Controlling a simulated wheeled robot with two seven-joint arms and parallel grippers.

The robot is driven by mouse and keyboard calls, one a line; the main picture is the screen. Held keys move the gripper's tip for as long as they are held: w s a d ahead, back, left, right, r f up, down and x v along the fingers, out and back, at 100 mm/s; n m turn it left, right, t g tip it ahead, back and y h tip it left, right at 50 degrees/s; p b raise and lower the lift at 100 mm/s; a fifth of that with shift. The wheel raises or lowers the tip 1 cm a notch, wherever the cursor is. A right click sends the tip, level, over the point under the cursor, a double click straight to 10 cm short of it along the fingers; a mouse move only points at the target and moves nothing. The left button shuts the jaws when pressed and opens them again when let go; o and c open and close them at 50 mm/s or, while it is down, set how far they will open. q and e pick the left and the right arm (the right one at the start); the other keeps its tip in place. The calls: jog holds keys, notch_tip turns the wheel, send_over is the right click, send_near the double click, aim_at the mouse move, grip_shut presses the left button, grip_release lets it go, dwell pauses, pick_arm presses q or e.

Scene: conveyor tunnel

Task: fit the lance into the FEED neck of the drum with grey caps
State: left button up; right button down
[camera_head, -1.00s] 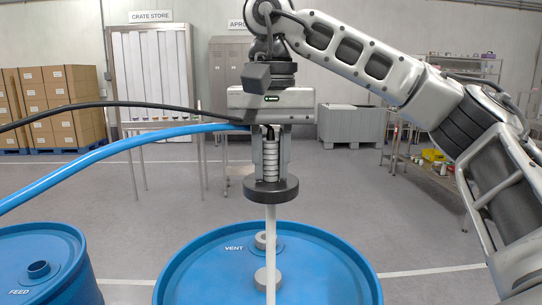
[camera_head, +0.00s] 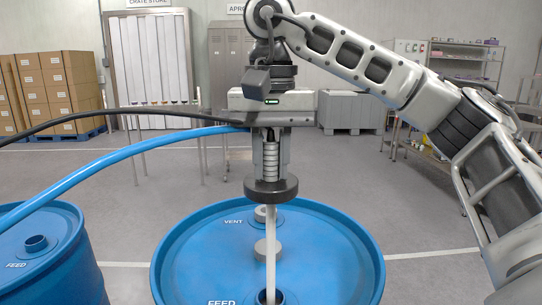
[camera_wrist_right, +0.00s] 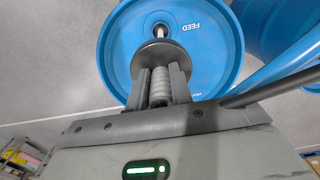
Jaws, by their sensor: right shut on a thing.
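My right gripper (camera_head: 270,160) is shut on the ribbed grip of the lance (camera_head: 271,240), a pale upright rod with a dark round flange. The blue drum with grey caps (camera_head: 190,262) stands below, with one cap (camera_head: 264,250) in the middle and one by VENT. The lance's lower end meets the FEED neck (camera_head: 281,297) at the drum's near edge. In the right wrist view the rod end lines up with this neck (camera_wrist_right: 160,28); I cannot tell whether it is inside. The flange is well above the lid. My left gripper is not in view.
Another blue drum (camera_head: 75,240) with an open blue FEED neck stands at left. A blue hose (camera_head: 110,160) and a black cable (camera_head: 120,110) run from the left to the gripper. Shelving, cartons and a grey crate stand far back.

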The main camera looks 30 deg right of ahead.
aim_at(271, 181)
jog(key=shift+f+b, duration=1.4)
jog(key=shift+f, duration=0.85)
jog(key=shift+f+b, duration=0.6)
jog(key=shift+f, duration=0.3)
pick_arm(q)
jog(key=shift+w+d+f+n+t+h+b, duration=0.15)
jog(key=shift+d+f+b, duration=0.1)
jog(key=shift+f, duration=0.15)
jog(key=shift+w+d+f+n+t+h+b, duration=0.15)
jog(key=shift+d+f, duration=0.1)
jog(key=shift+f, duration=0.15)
pick_arm(e)
jog(key=shift+f, duration=0.5)
